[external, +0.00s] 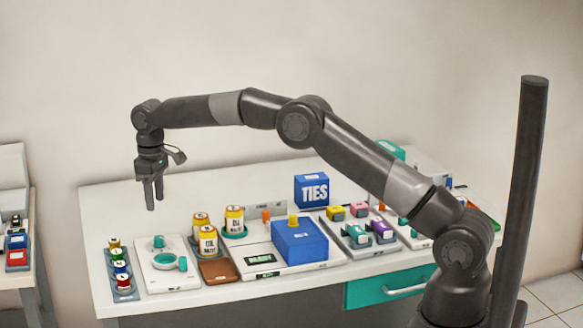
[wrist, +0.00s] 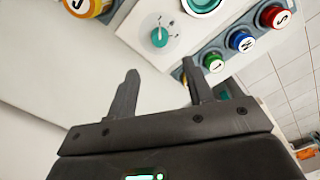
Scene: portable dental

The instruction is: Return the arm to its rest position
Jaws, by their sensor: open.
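My arm reaches left over the white worktop (external: 130,205) in the external view. My gripper (external: 153,205) points down, in the air above the left part of the worktop, apart from everything. It is open and empty. In the wrist view my gripper (wrist: 160,85) shows its two fingers spread with nothing between them. Beyond the fingers are a white panel with a teal knob (wrist: 160,37) and a row of coloured round caps (wrist: 241,40).
Yellow jars (external: 208,240) stand on the worktop right of the gripper. A blue box marked TIES (external: 312,190) stands at the back, and a blue box (external: 299,242) sits at the front. A teal drawer (external: 390,286) is below. The air around my gripper is free.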

